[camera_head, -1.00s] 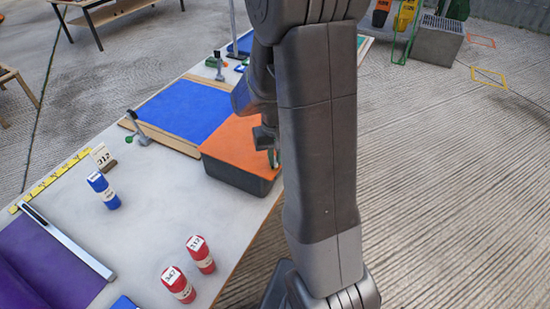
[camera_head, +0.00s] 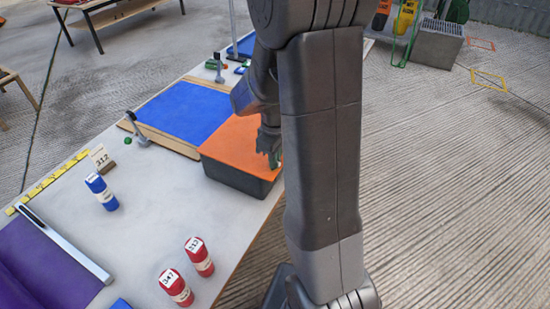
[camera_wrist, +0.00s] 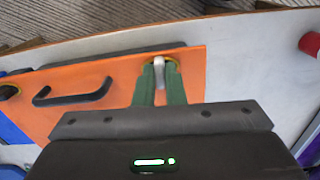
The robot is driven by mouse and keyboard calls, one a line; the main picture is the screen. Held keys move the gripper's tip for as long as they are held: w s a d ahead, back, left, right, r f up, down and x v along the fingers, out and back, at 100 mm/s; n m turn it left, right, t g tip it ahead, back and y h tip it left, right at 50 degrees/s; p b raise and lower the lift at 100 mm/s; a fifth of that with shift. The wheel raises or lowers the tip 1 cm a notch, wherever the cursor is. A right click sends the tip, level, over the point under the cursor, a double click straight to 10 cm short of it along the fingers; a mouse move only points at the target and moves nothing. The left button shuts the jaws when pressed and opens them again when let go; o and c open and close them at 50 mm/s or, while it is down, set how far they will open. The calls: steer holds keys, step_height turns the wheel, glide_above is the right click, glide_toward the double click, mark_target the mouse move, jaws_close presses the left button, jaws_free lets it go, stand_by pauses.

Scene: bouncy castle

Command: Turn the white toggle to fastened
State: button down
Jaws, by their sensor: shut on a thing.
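The white toggle (camera_wrist: 160,75) stands near the edge of the orange lid in the wrist view, with a yellow ring around its base. My gripper (camera_wrist: 161,80) has its two green fingers shut on the toggle, one on each side. In the head view my gripper (camera_head: 270,158) is at the right end of the orange lid (camera_head: 235,140), which tops a dark box (camera_head: 240,180). The toggle is hidden there behind the fingers and arm. The lid also shows in the wrist view (camera_wrist: 75,112), with a black handle (camera_wrist: 72,95).
The box stands at the table's right edge, beside a blue panel (camera_head: 187,112). Two red cylinders (camera_head: 199,256) and a blue cylinder (camera_head: 101,192) stand on the table (camera_head: 120,235). A purple mat (camera_head: 45,265) lies at the lower left. A second yellow ring (camera_wrist: 8,92) is on the lid.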

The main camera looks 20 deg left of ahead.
steer(key=shift+n, duration=0.5)
steer(key=c, duration=1.5)
jaws_free()
steer(key=shift+r, duration=0.15)
step_height(320, 180, up, 14)
steer(key=shift+f, duration=0.2)
step_height(320, 180, down, 14)
steer(key=shift+r, duration=0.1)
